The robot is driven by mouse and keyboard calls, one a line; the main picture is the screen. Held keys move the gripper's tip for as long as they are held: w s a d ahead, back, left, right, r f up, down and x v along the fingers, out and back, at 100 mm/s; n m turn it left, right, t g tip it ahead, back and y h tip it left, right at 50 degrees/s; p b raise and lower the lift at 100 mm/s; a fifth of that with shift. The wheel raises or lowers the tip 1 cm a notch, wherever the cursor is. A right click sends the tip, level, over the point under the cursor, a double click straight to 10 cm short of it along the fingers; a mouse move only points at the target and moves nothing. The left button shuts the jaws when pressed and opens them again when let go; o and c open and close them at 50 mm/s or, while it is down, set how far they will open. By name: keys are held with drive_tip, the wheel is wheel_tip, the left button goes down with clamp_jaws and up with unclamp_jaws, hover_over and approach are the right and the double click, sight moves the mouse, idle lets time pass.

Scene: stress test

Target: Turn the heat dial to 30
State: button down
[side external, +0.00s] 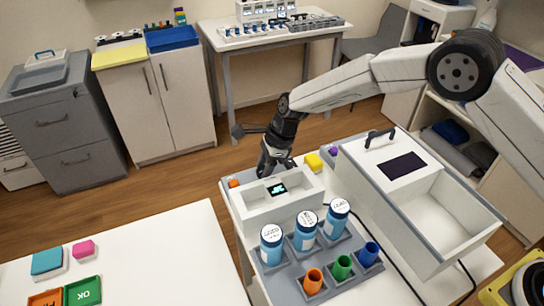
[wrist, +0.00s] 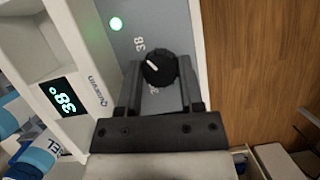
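The heat dial (wrist: 160,67) is a round black knob with a white pointer line, on the grey panel of a white device (side external: 275,203). In the wrist view, the pointer slants toward the upper left. A "38" mark is printed above the dial, and another mark below it is partly hidden. The device's display (wrist: 63,102) reads 38° in green, turned sideways; it also shows small in the side view (side external: 277,189). My gripper (wrist: 160,72) has one finger on each side of the dial, seemingly touching it. In the side view my gripper (side external: 272,168) hides the dial.
Blue bottles (side external: 305,230) and coloured cups (side external: 342,267) stand in a grey rack in front of the device. A white lidded box (side external: 440,215) is to the right.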

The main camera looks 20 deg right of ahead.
drive_tip(key=shift+n, duration=0.4)
drive_tip(key=n+g, duration=0.1)
drive_tip(key=n, duration=0.2)
drive_tip(key=shift+n+g, duration=0.3)
drive_tip(key=shift+g, duration=0.1)
drive_tip(key=n, duration=0.2)
drive_tip(key=n+g+h, duration=0.1)
drive_tip(key=n, duration=0.1)
drive_tip(key=shift+w+n+g, duration=0.15)
drive_tip(key=shift+n+g, duration=0.15)
drive_tip(key=n+g+h, duration=0.1)
drive_tip(key=n, duration=0.3)
drive_tip(key=shift+a, duration=0.1)
drive_tip(key=shift+n+h, duration=0.8)
drive_tip(key=shift+n, duration=1)
drive_tip(key=shift+n+g, duration=0.3)
drive_tip(key=shift+n, duration=0.4)
drive_tip(key=c, duration=0.5)
unclamp_jaws()
